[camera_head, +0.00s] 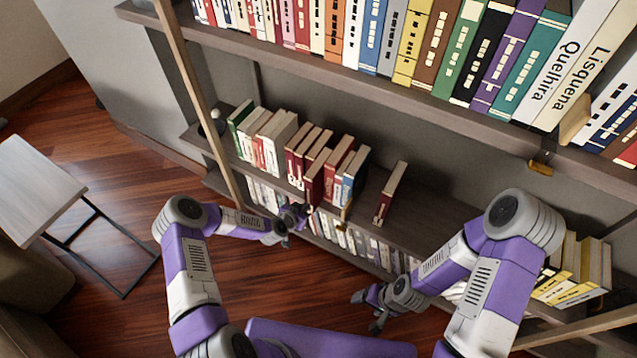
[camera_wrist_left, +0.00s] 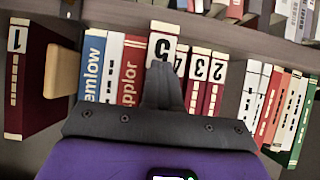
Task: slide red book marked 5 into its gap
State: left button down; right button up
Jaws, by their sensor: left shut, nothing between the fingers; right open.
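The red book marked 5 (camera_wrist_left: 161,47) stands upright in the shelf row, between a red book lettered "pplor" (camera_wrist_left: 132,72) and the red book marked 4 (camera_wrist_left: 181,62). In the head view the book marked 5 (camera_head: 314,182) sticks out in front of its neighbours. My left gripper (camera_head: 301,213) is shut and empty. In the left wrist view its fingertips (camera_wrist_left: 162,72) are at the spine of the book marked 5, just below the label; I cannot tell whether they touch. My right gripper (camera_head: 367,311) is open and empty, low in front of the shelves.
A red book marked 1 (camera_wrist_left: 22,80) stands apart on the same shelf (camera_head: 430,217), with bare shelf and a wooden piece (camera_wrist_left: 62,72) between it and the row. A full shelf of books overhangs above. A side table (camera_head: 40,190) stands at the left.

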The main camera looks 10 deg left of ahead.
aim_at(309, 200)
pick_arm(q)
jog(key=shift+w+d+b, duration=0.3)
jog(key=shift+w+b, duration=0.15)
jog(key=shift+w, duration=0.35)
jog(key=shift+w+d+b, duration=0.3)
jog(key=shift+w+b, duration=0.2)
jog(key=shift+w, duration=0.3)
jog(key=shift+w+d+b, duration=0.3)
jog(key=shift+w+b, duration=0.15)
jog(key=shift+w, duration=0.35)
jog(key=shift+w+r, duration=0.1)
jog(key=shift+w+d, duration=0.3)
jog(key=shift+w, duration=0.5)
jog(key=shift+s, duration=0.1)
jog(key=shift+s+a+p, duration=0.2)
jog(key=shift+s+a, duration=0.15)
jog(key=shift+s, duration=0.55)
jog(key=shift+s+a+p, duration=0.2)
jog(key=shift+s+a, duration=0.15)
jog(key=shift+s, duration=0.55)
